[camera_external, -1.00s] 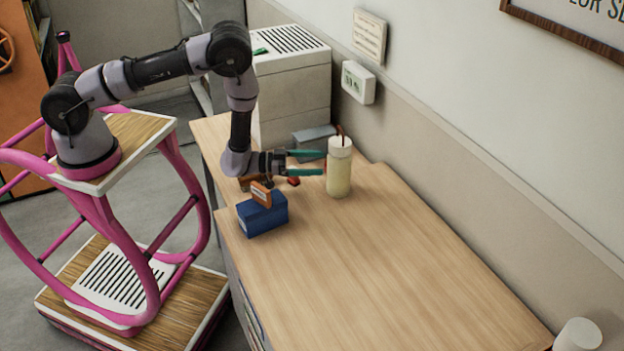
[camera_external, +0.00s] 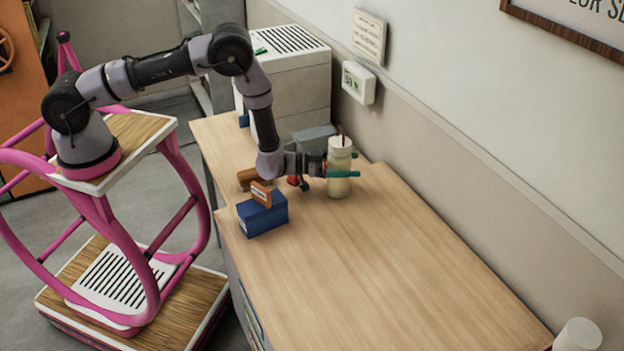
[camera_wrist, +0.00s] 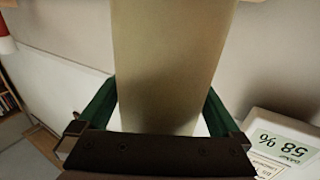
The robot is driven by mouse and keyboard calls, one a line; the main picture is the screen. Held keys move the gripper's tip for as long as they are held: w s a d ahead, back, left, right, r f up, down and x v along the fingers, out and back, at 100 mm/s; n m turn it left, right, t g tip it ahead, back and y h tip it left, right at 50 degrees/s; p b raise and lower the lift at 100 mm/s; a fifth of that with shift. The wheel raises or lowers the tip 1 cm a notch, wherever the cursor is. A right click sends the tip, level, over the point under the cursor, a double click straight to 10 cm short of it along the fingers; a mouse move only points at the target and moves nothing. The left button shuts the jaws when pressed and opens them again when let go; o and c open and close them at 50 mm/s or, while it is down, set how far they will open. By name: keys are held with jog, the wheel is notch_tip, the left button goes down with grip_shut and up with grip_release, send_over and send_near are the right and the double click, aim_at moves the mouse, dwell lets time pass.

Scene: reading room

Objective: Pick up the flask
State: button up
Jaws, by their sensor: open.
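The flask (camera_external: 340,150) is a pale, cream-coloured upright cylinder with a white top and a dark reddish straw-like piece. It stands on the wooden desk near the wall. My gripper (camera_external: 343,165) is open, with its green fingers on either side of the flask's body. In the wrist view the flask (camera_wrist: 170,60) fills the middle of the picture, between the green fingers of my gripper (camera_wrist: 158,105). The flask's base is out of the wrist view, and whether the fingers touch it I cannot tell.
A blue box (camera_external: 262,215) with an orange piece stands left of the flask. A grey box (camera_external: 314,138) and a large pale cabinet-like unit (camera_external: 295,90) are behind. A brown object (camera_external: 247,177) lies near my wrist. The desk's (camera_external: 400,260) front right is clear. A white cylinder (camera_external: 577,335) is at lower right.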

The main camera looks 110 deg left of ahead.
jog(key=c, duration=1.4)
